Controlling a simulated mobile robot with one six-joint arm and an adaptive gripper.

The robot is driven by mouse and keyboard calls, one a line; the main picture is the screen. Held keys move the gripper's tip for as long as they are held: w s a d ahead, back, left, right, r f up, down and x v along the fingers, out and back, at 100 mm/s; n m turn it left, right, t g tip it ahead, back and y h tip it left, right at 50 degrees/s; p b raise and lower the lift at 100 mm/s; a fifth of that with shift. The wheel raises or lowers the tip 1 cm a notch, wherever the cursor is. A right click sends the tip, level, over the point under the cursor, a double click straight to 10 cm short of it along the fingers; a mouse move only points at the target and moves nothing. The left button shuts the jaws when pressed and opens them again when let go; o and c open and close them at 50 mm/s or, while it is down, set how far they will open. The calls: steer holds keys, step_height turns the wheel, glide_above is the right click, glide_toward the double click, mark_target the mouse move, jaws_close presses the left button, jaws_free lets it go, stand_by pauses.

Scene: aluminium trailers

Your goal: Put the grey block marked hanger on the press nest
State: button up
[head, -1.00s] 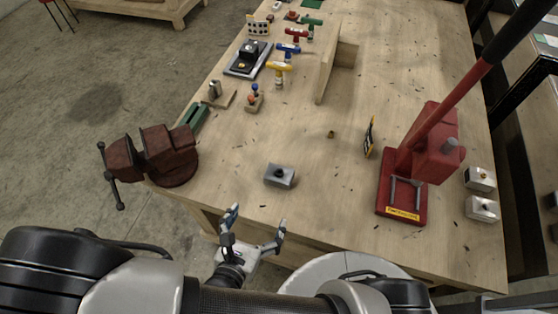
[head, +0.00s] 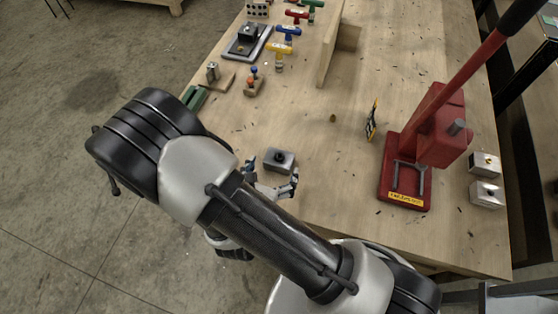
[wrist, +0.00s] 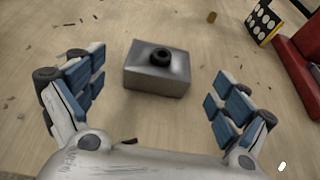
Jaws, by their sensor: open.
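A grey block (head: 281,154) with a dark round knob on top sits on the wooden bench near its front edge. It also shows in the wrist view (wrist: 157,78), between and ahead of the fingers. No readable marking shows on it. My gripper (head: 272,178) is open and empty, its fingers spread on the near side of the block; I cannot tell whether they touch it. The red press (head: 436,130) stands to the right, its base plate with a grey fork-shaped fixture (head: 408,180) and a yellow label, whose text is too small to read.
Two more light blocks (head: 485,164) (head: 487,194) stand right of the press. A dotted sign (head: 371,120) and a small brown peg (head: 333,118) stand between block and press. A wooden upright (head: 329,52) and coloured T-handles (head: 281,48) are further back. The bench between block and press is mostly clear.

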mark_target(278, 159)
steer(key=x, duration=0.3)
steer(key=shift+w+d+f, duration=0.1)
steer(key=shift+w+d, duration=0.05)
steer(key=shift+w, duration=0.25)
steer(key=shift+c, duration=0.5)
steer(key=c, duration=1.4)
step_height(278, 159, up, 20)
steer(key=p, duration=0.5)
steer(key=shift+d, duration=0.1)
